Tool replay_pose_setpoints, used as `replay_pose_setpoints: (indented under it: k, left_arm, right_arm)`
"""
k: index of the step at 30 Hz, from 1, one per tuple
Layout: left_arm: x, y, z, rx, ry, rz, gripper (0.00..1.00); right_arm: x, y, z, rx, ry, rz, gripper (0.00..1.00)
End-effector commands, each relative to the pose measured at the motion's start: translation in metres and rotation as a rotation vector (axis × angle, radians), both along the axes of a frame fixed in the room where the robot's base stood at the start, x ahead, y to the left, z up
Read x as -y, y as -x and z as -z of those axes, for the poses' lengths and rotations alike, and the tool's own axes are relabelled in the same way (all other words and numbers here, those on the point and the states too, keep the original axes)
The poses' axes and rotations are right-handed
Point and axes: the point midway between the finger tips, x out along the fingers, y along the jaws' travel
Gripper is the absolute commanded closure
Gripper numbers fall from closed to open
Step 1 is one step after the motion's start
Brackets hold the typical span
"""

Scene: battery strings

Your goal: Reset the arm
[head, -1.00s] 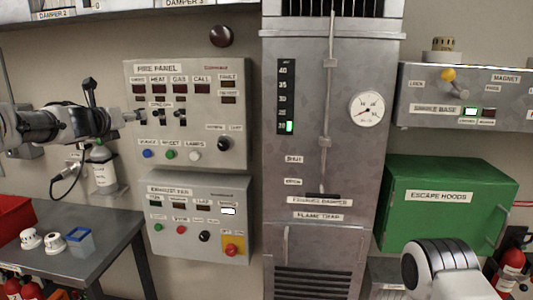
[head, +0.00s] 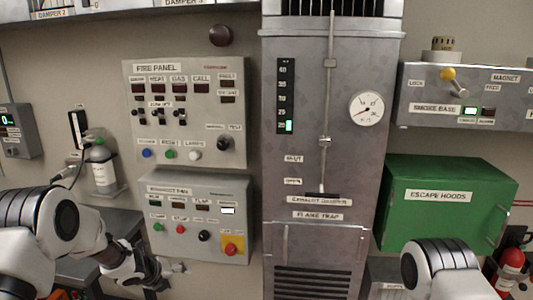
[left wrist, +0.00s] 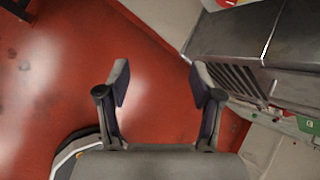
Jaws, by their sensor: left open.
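My left gripper (head: 172,275) is low at the left in the head view, below the exhaust fan panel (head: 190,243) and in front of the grey bench. In the left wrist view its two fingers (left wrist: 160,85) are apart with nothing between them, above the red floor (left wrist: 60,70). My left arm (head: 50,235) is bent low at the lower left. A white and black link of my right arm (head: 440,268) shows at the lower right; its gripper is not in view.
The fire panel (head: 205,75) hangs above the fan panel. A grey flame trap cabinet (head: 345,170) stands in the middle. A green escape hoods box (head: 450,220) and a red extinguisher (head: 512,265) are at the right. A gas bottle (head: 101,170) hangs at the left.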

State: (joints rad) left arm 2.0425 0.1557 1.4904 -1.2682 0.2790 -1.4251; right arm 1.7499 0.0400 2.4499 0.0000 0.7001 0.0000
Motion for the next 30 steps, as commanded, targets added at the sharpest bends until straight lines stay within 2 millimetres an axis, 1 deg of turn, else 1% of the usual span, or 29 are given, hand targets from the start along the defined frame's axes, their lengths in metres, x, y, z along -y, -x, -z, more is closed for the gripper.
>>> replay_pose_setpoints:
  k: [1, 2, 3, 5, 6, 8, 9, 11, 12, 14, 15, 17, 18, 19, 20, 21, 22, 25, 30]
  left_arm:
    - [0.011, 0.030, 0.035, -0.092, 0.059, -0.054, 0.34]
    - [0.017, 0.050, 0.055, -0.148, 0.100, -0.097, 0.34]
    - [0.024, 0.076, 0.079, -0.224, 0.154, -0.167, 0.34]
    - [0.034, 0.120, 0.111, -0.342, 0.232, -0.287, 0.34]
    - [0.041, 0.151, 0.130, -0.420, 0.281, -0.379, 0.34]
    - [0.048, 0.200, 0.155, -0.539, 0.350, -0.543, 0.34]
    - [0.052, 0.233, 0.168, -0.613, 0.390, -0.668, 0.34]
    - [0.056, 0.285, 0.183, -0.718, 0.441, -0.878, 0.34]
    - [0.056, 0.319, 0.189, -0.775, 0.467, -1.035, 0.34]
    - [0.054, 0.368, 0.191, -0.839, 0.495, -1.295, 0.34]
    - [0.051, 0.398, 0.189, -0.857, 0.512, -1.487, 0.34]
    - [0.041, 0.438, 0.178, -0.835, 0.539, -1.806, 0.34]
    - [0.032, 0.457, 0.169, -0.783, 0.568, -2.015, 0.34]
    - [0.026, 0.466, 0.165, -0.737, 0.592, -2.142, 0.34]
    - [0.021, 0.470, 0.162, -0.690, 0.620, -2.247, 0.34]
    - [0.016, 0.470, 0.161, -0.632, 0.668, -2.348, 0.34]
    - [0.014, 0.466, 0.161, -0.598, 0.705, -2.403, 0.34]
    - [0.013, 0.462, 0.162, -0.562, 0.771, -2.490, 0.34]
    - [0.013, 0.462, 0.162, -0.559, 0.779, -2.508, 0.34]
  right_arm:
    - [0.000, 0.000, 0.000, 0.000, 0.000, 0.000, 0.43]
    - [0.000, 0.000, 0.000, 0.000, 0.000, 0.000, 0.43]
    - [0.000, 0.000, 0.000, 0.000, 0.000, 0.000, 0.43]
    - [0.000, 0.000, 0.000, 0.000, 0.000, 0.000, 0.43]
    - [0.000, 0.000, 0.000, 0.000, 0.000, 0.000, 0.43]
    - [0.000, 0.000, 0.000, 0.000, 0.000, 0.000, 0.43]
    - [0.000, 0.000, 0.000, 0.000, 0.000, 0.000, 0.43]
    - [0.000, 0.000, 0.000, 0.000, 0.000, 0.000, 0.43]
    - [0.000, 0.000, 0.000, 0.000, 0.000, 0.000, 0.43]
    - [0.000, 0.000, 0.000, 0.000, 0.000, 0.000, 0.43]
    - [0.000, 0.000, 0.000, 0.000, 0.000, 0.000, 0.43]
    - [0.000, 0.000, 0.000, 0.000, 0.000, 0.000, 0.43]
    - [0.000, 0.000, 0.000, 0.000, 0.000, 0.000, 0.43]
    - [0.000, 0.000, 0.000, 0.000, 0.000, 0.000, 0.43]
    - [0.000, 0.000, 0.000, 0.000, 0.000, 0.000, 0.43]
    - [0.000, 0.000, 0.000, 0.000, 0.000, 0.000, 0.43]
    - [0.000, 0.000, 0.000, 0.000, 0.000, 0.000, 0.43]
    - [0.000, 0.000, 0.000, 0.000, 0.000, 0.000, 0.43]
    - [0.000, 0.000, 0.000, 0.000, 0.000, 0.000, 0.43]
